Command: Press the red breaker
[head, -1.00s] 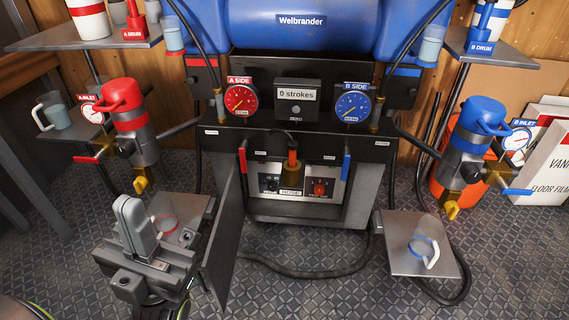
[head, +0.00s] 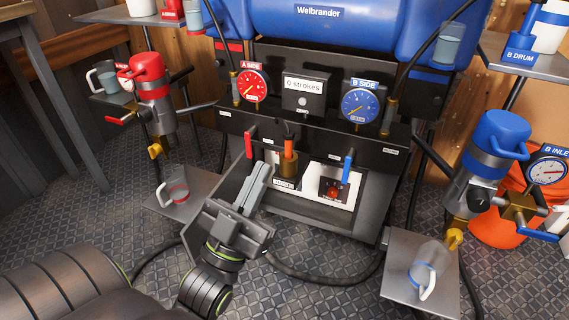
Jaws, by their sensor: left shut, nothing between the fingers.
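The red breaker (head: 333,191) is a small red switch on a dark plate, set in the white lower panel (head: 312,200) of the black machine. It is in plain view, right of an orange-handled brass part (head: 288,165). My left gripper (head: 262,172) is shut and empty. In the picture its tips are left of the breaker, in front of the panel's left part, and apart from the breaker. The gripper hides the left part of the panel. My right gripper is not in view.
A red lever (head: 249,143) and a blue lever (head: 347,167) hang above the panel, the blue one close above the breaker. A dark open door (head: 228,180) stands behind my gripper. Jugs stand on low trays at left (head: 174,187) and right (head: 425,275).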

